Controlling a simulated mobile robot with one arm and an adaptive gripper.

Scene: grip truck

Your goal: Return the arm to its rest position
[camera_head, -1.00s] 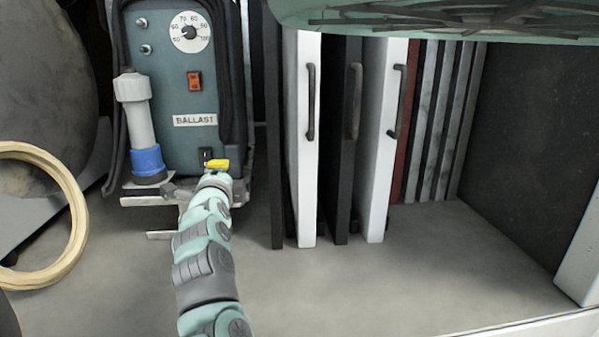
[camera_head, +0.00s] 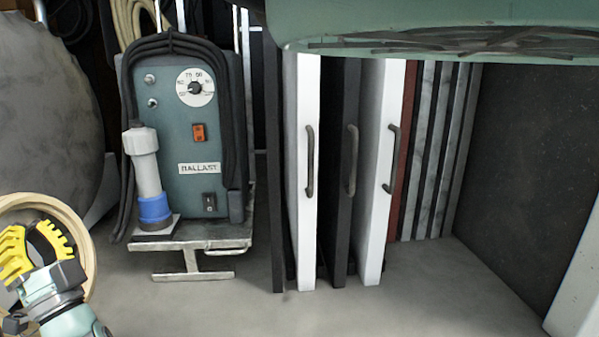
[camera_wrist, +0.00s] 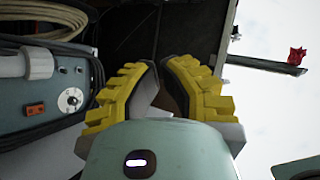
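My gripper (camera_head: 34,246) is at the lower left of the head view, in front of the wooden ring. Its yellow fingers stand a little apart, with nothing between them. In the wrist view my gripper (camera_wrist: 160,64) points away from the camera, and a narrow gap shows between its two curved fingertips. My arm shows only as a short piece at the lower left corner of the head view; the rest is out of the picture.
The ballast unit (camera_head: 183,130) stands on a metal stand (camera_head: 200,243), clear of my gripper. A wooden ring (camera_head: 82,228) is close behind my gripper. Handled panels (camera_head: 308,240) stand upright in the middle. A green overhang (camera_head: 440,22) is at upper right. The front floor (camera_head: 230,310) is free.

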